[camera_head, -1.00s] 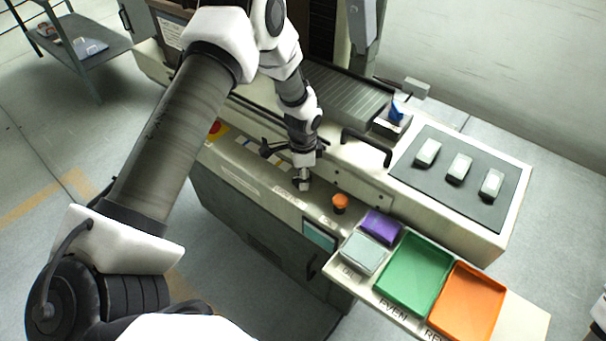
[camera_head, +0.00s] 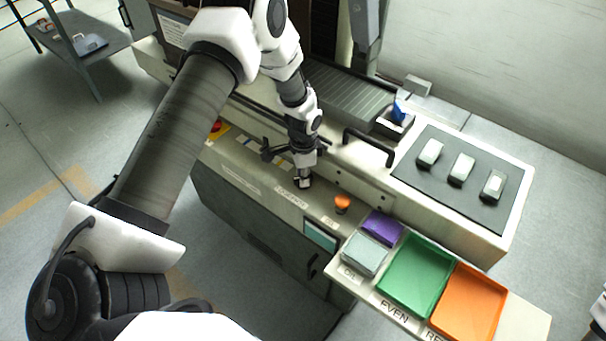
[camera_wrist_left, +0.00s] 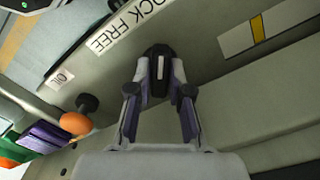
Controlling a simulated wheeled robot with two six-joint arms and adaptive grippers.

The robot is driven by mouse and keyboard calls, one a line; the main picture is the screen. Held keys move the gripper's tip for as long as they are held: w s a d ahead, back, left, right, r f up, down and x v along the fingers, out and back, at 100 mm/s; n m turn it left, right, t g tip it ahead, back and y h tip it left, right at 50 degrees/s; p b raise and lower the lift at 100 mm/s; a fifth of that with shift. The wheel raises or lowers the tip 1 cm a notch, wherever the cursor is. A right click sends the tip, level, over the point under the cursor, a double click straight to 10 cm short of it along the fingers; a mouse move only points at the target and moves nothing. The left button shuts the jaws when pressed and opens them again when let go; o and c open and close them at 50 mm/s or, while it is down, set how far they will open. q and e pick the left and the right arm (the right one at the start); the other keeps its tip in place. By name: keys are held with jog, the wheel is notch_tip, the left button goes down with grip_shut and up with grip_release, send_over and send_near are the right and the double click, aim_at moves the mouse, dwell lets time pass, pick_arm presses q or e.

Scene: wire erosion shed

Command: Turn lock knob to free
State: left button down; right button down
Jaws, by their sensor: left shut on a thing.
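The lock knob (camera_wrist_left: 158,56) is black with a white line on top and sits on the cream machine panel. My left gripper (camera_wrist_left: 160,76) has a finger on each side of it and is shut on it. In the head view my left gripper (camera_head: 303,180) points down at the panel and mostly hides the knob. A label reading "OCK FREE" (camera_wrist_left: 137,22), its first letter cut off, is beside the knob in the wrist view. The same label (camera_head: 291,192) lies just left of the fingertips in the head view. My right gripper is not in view.
An orange knob (camera_head: 342,202) stands close to the right, by an "OIL" label (camera_wrist_left: 62,78). A black handle (camera_head: 368,145) rises behind the gripper.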

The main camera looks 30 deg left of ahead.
pick_arm(q)
jog(key=n, duration=0.1)
jog(key=n+p, duration=0.1)
jog(key=n, duration=0.2)
jog(key=shift+w+r, duration=0.25)
jog(key=shift+r, duration=0.05)
jog(key=n+p, duration=0.1)
jog(key=n, duration=0.3)
jog(key=shift+p, duration=0.3)
jog(key=n+p, duration=0.1)
jog(key=n, duration=0.3)
jog(key=shift+p, duration=0.4)
jog(key=shift+n+p, duration=0.75)
jog(key=shift+n, duration=1.35)
jog(key=shift+f, duration=0.1)
jog(key=c, duration=1.1)
grip_release()
jog(key=shift+s, duration=0.15)
